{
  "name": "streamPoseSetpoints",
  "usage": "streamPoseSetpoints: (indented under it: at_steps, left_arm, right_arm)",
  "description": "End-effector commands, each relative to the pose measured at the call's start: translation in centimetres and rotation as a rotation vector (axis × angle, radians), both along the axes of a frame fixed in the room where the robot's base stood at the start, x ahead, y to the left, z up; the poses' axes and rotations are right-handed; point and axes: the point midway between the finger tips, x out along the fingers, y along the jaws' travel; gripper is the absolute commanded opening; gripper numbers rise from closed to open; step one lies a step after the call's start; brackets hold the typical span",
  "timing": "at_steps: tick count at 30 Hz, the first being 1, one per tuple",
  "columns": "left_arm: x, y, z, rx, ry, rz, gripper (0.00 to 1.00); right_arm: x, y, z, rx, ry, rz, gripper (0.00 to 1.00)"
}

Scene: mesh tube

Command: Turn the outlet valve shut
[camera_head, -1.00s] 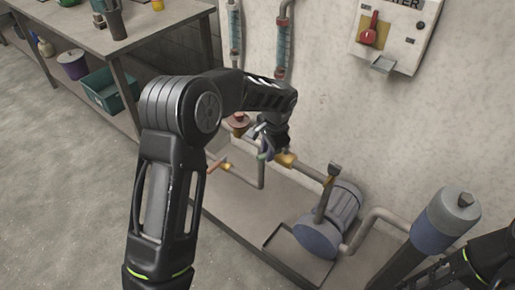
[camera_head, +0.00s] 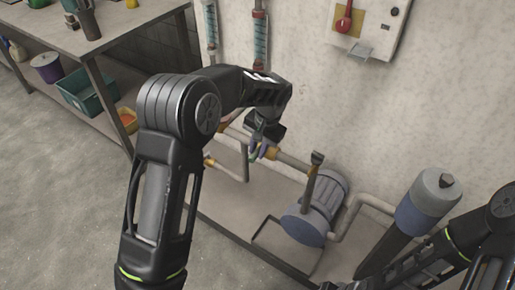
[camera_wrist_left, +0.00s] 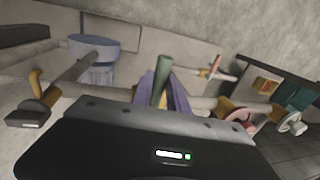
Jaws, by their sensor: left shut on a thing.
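My left gripper (camera_head: 259,150) is at the pipe behind the pump, its black wrist above the yellow valve body (camera_head: 270,153). In the left wrist view the purple fingers (camera_wrist_left: 163,98) are shut on a green valve handle (camera_wrist_left: 162,75), which sticks up between them. Only a sliver of green shows beside the fingers in the head view, and the gripper hides most of the valve there. I cannot tell the handle's exact angle to the pipe. My right arm (camera_head: 480,250) enters at the lower right, and its gripper is out of view.
The blue-grey pump (camera_head: 315,208) sits on the skid in front of the wall. A blue-grey cylinder (camera_head: 428,200) stands to its right. Another valve with an orange handle (camera_head: 208,160) is left of the gripper. A control box (camera_head: 365,28) hangs above. A workbench (camera_head: 100,40) stands at left.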

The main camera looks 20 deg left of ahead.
Motion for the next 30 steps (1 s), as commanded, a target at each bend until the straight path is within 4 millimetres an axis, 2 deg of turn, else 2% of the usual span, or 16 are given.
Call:
streamPoseSetpoints:
  at_steps: [4, 5, 12, 23, 30]
  left_arm:
    - [0.0, -0.1, 0.0, -0.003, 0.0, 0.001, 0.0]
    - [0.0, -0.1, 0.0, -0.003, 0.0, 0.001, 0.22]
    - [0.0, -0.1, 0.0, -0.002, -0.001, 0.0, 0.41]
    - [0.0, -0.2, 0.5, -0.001, -0.001, -0.001, 0.41]
    - [0.0, -0.8, 3.8, -0.002, -0.004, -0.002, 0.41]
  right_arm:
    - [0.0, 0.0, 0.0, 0.0, 0.0, 0.0, 0.36]
    - [0.0, 0.0, 0.0, 0.0, 0.0, 0.0, 0.36]
    - [0.0, 0.0, 0.0, 0.0, 0.0, 0.0, 0.36]
    - [0.0, 0.0, 0.1, 0.0, 0.0, 0.0, 0.36]
    - [0.0, 0.0, 0.3, 0.0, 0.0, 0.0, 0.36]
